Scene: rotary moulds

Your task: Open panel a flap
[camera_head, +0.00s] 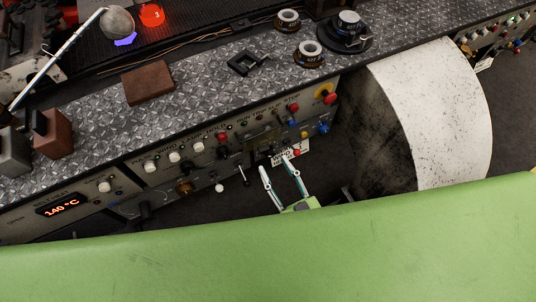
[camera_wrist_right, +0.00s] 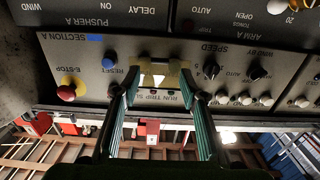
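The control panel (camera_head: 205,150) has a yellowish flap (camera_head: 262,137) on its front face, near the red and blue buttons. In the right wrist view, the flap (camera_wrist_right: 160,72) lies on the section A panel (camera_wrist_right: 125,50), above the run/trip label. My right gripper (camera_head: 276,165) is open and empty, just in front of the panel and below the flap. In the wrist view, its fingers (camera_wrist_right: 158,95) are spread to the left and right of the flap. I cannot tell whether a fingertip touches it. My left gripper is not in view.
A red and yellow e-stop (camera_wrist_right: 70,88) and a blue reset button (camera_wrist_right: 109,64) sit left of the flap. Black speed knobs (camera_wrist_right: 212,70) sit to its right. A pale drum (camera_head: 440,110) stands right of the panel. A brown block (camera_head: 147,83) lies on the metal ledge above.

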